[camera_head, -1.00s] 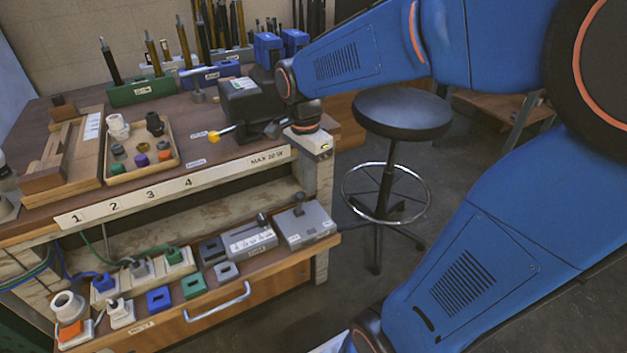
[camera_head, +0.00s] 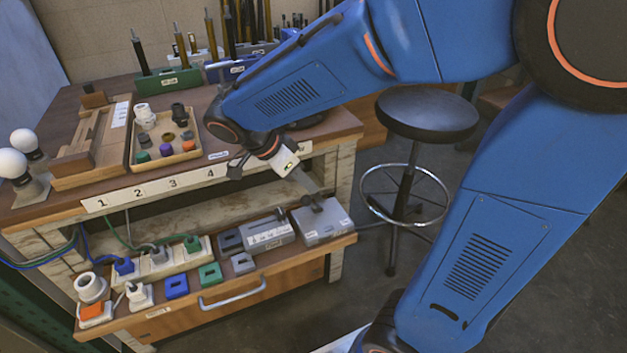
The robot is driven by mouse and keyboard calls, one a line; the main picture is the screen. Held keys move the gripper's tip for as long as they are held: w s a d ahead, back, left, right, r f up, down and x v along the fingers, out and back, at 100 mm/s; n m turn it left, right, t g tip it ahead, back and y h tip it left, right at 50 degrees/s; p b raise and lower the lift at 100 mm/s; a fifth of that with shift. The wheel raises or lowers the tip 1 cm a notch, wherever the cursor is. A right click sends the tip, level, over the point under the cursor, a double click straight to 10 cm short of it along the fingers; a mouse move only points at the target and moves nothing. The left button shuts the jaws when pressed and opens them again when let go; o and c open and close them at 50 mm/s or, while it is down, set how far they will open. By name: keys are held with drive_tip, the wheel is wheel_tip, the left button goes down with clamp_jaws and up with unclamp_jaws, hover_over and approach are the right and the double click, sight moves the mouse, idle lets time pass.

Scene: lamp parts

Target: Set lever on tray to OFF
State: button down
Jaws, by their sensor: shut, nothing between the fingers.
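Two grey lever boxes sit on the lower shelf tray (camera_head: 262,297). The left box (camera_head: 268,238) has a white label strip and a dark lever knob (camera_head: 280,213) at its back. The right box (camera_head: 325,226) has a short dark lever (camera_head: 316,206) on top; its position marks are too small to read. My gripper (camera_head: 312,187) is shut and empty, pointing down from below the bench's front edge, just above and behind the right box. Its fingertips are small and partly hard to tell from the lever, so I cannot tell whether they touch.
The bench top (camera_head: 215,172) with its numbered front strip overhangs the tray. Coloured socket blocks (camera_head: 177,286), plugs and cables fill the tray's left side. A parts tray (camera_head: 190,155) stands on the bench. A round black stool (camera_head: 427,115) stands at right.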

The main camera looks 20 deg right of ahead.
drive_tip(key=shift+a+f+h, duration=0.15)
drive_tip(key=shift+a+h, duration=0.15)
drive_tip(key=shift+a, duration=0.1)
drive_tip(key=shift+a+f, duration=0.15)
drive_tip(key=shift+a, duration=0.2)
drive_tip(key=shift+a+f, duration=0.1)
drive_tip(key=shift+a, duration=0.05)
drive_tip(key=shift+a, duration=0.2)
drive_tip(key=v, duration=1.7)
drive_tip(key=shift+d+r, duration=0.3)
drive_tip(key=shift+r, duration=0.05)
